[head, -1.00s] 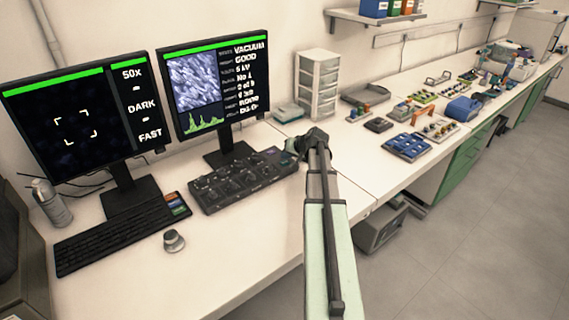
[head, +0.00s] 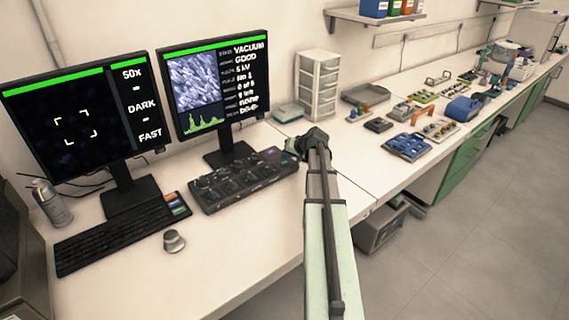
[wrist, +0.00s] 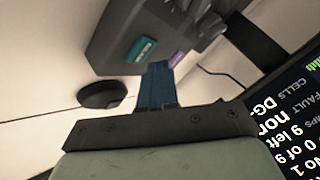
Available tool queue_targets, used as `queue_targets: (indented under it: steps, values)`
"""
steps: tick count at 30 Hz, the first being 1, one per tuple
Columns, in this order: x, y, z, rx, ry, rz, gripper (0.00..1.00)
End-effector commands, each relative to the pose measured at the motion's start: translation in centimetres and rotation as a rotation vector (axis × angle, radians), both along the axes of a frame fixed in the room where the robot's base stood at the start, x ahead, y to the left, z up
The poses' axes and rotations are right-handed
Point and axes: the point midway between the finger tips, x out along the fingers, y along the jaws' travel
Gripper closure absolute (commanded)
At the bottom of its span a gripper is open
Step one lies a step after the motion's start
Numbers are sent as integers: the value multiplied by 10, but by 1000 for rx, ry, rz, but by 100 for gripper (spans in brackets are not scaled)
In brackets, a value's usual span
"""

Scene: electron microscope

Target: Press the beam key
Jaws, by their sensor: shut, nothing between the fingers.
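The dark control panel (head: 235,182) lies on the desk in front of the right monitor, with knobs and keys on top. In the wrist view the panel (wrist: 112,38) shows a teal key (wrist: 141,50) with a label too small to read, and a purple key (wrist: 177,59) beside it. I cannot tell which is the beam key. My gripper (wrist: 157,68) is shut and empty, its blue fingertips close to these two keys; contact cannot be told. In the head view my gripper (head: 291,146) is at the panel's right end, partly hidden by my arm.
The left monitor (head: 75,125) reads 50X, DARK, FAST; the right monitor (head: 215,88) shows a grey image and status text. A keyboard (head: 115,235) and a grey knob (head: 174,241) lie in front. A dark rounded object (wrist: 102,94) lies near my fingers. A drawer tower (head: 317,85) stands behind.

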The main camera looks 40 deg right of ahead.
Motion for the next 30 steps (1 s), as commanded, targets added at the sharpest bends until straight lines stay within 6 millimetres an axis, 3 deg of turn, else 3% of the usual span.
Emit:
queue_targets:
  steps: [30]
  values:
    - [0,0,-9,0,0,0,100]
